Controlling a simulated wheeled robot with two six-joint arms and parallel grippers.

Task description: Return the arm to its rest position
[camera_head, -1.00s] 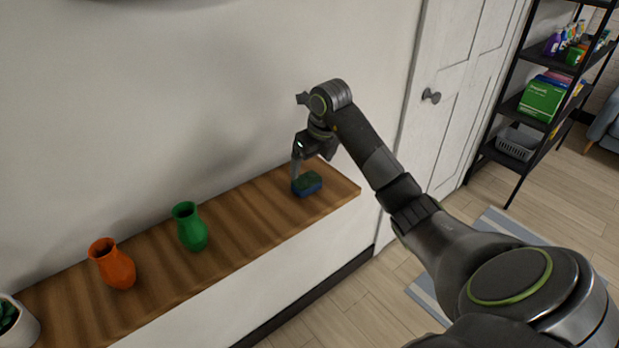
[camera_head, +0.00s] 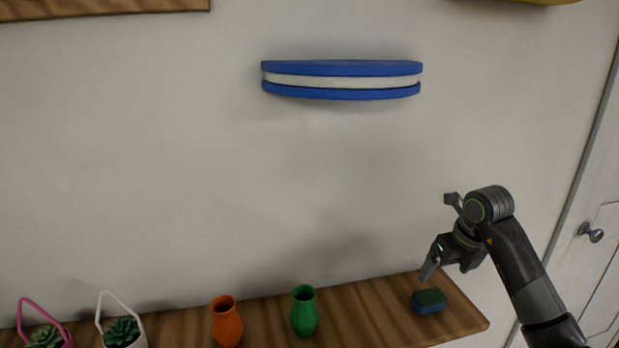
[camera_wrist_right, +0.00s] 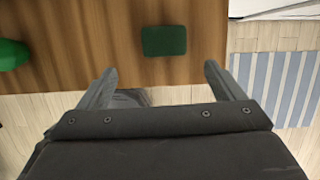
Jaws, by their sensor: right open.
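My right arm (camera_head: 527,276) reaches in from the lower right in the head view. Its gripper (camera_head: 428,276) is above the right end of the wooden shelf, close to a green-and-blue sponge (camera_head: 429,302). In the right wrist view the gripper (camera_wrist_right: 158,85) has its two fingers spread wide with nothing between them. The sponge (camera_wrist_right: 164,41) lies flat on the shelf beyond the fingertips there, apart from them. My left gripper is in no view.
On the wooden shelf (camera_head: 375,306) stand a green vase (camera_head: 304,312), an orange vase (camera_head: 227,324) and two potted succulents (camera_head: 122,333) at the left. A blue-and-white rounded wall shelf (camera_head: 342,82) is above. A door knob (camera_head: 591,232) is at the right. A striped rug (camera_wrist_right: 282,85) lies on the floor.

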